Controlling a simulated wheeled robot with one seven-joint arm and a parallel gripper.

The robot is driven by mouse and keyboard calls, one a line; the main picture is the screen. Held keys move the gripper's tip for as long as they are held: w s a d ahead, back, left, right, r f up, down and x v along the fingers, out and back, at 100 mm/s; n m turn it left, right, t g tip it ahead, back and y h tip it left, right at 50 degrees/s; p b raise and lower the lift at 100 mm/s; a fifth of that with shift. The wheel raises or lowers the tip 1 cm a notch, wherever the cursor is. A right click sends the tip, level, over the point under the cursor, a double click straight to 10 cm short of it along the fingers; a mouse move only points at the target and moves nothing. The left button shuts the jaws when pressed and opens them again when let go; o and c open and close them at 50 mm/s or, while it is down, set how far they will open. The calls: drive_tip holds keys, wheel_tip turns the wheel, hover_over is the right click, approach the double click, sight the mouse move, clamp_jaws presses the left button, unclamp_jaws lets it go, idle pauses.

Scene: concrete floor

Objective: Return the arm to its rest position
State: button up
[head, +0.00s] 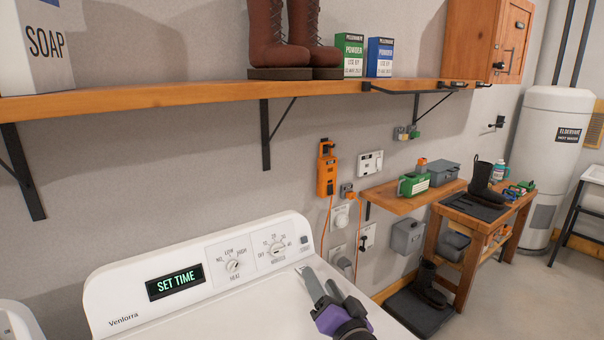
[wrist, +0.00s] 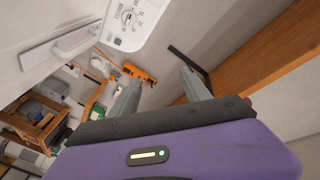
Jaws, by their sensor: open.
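My gripper (head: 331,291) is in the lower middle of the head view, above the top of the white dryer (head: 140,327) and in front of its control panel. Its purple body and two grey fingers show. In the wrist view my gripper (wrist: 158,92) has its two fingers spread apart with nothing between them. The dryer's display (head: 175,282) reads "SET TIME". The panel has two knobs, one for heat (head: 233,266) and one for minutes (head: 277,249).
A wooden shelf (head: 190,92) runs along the wall above, with brown boots (head: 277,40) and boxes on it. An orange device (head: 326,170) hangs on the wall. A wooden bench (head: 469,225) and a white water heater (head: 551,150) stand at right. Bare floor (head: 510,300) lies at lower right.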

drive_tip(key=s+d+f+n+h+b, duration=0.1)
drive_tip(key=s+d+f, duration=0.25)
drive_tip(key=s, duration=0.35)
drive_tip(key=s+d+f+n+t+h+b, duration=0.1)
drive_tip(key=s+d+f, duration=0.25)
drive_tip(key=s, duration=0.25)
drive_tip(key=s+d+f+n+h+b, duration=0.1)
drive_tip(key=s+d+f+n, duration=0.2)
drive_tip(key=s, duration=0.4)
drive_tip(key=s+d+f+g+h+b, duration=0.1)
drive_tip(key=s+d+f+b, duration=0.1)
drive_tip(key=s, duration=0.8)
drive_tip(key=s+d+f+g+b, duration=0.1)
drive_tip(key=s+f, duration=0.1)
drive_tip(key=s, duration=0.8)
drive_tip(key=s+d+f+g+h+b, duration=0.1)
drive_tip(key=s+d+f+b, duration=0.1)
drive_tip(key=s, duration=0.9)
drive_tip(key=shift+d+f+h+b, duration=0.3)
drive_tip(key=shift+d+f, duration=0.05)
drive_tip(key=shift+f, duration=0.05)
drive_tip(key=shift+c, duration=0.5)
